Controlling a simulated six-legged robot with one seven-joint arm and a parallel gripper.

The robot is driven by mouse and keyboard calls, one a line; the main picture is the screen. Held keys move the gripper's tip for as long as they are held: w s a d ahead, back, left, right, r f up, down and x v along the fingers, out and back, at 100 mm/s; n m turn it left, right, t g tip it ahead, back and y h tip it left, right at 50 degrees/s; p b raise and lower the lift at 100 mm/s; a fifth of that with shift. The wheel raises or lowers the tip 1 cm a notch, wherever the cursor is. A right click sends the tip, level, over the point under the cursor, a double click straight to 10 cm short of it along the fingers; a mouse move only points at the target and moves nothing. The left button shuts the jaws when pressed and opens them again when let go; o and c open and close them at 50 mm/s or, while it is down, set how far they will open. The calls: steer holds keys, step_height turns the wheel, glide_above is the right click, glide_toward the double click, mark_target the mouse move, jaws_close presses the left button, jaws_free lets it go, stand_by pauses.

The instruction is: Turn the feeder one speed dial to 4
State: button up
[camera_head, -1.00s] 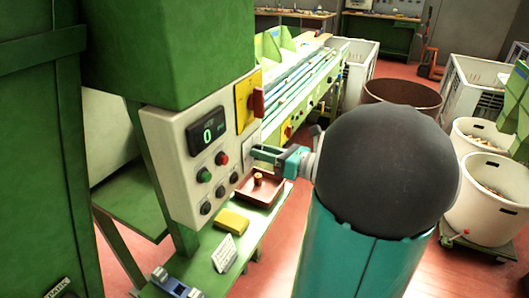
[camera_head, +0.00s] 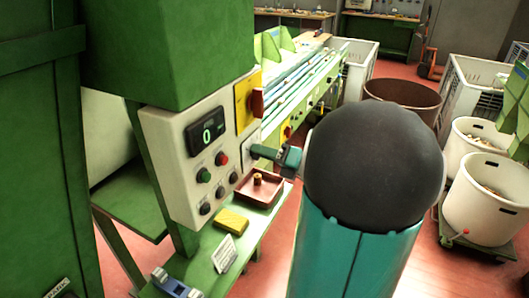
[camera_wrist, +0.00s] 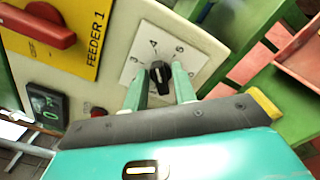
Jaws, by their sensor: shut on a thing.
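The speed dial (camera_wrist: 160,75) is a black knob on a white numbered plate (camera_wrist: 185,40) beside the yellow FEEDER 1 panel (camera_wrist: 75,35). My gripper (camera_wrist: 160,88) has a finger on each side of the knob and is shut on it. The knob's white mark points up the picture, roughly toward the 4; its exact alignment is hard to tell. In the head view, my gripper (camera_head: 262,152) reaches the right side of the control box (camera_head: 180,140), and the knob is hidden there.
A red switch handle (camera_wrist: 38,25) is on the yellow panel. The box has a display reading 0 (camera_head: 207,134) and several buttons. Below are a red-brown tray (camera_head: 262,200) and a yellow block (camera_head: 231,221) on a green shelf.

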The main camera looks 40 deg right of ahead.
stand_by(0.3)
steer(key=o, duration=0.7)
steer(key=v, duration=1.3)
steer(key=shift+s, duration=0.4)
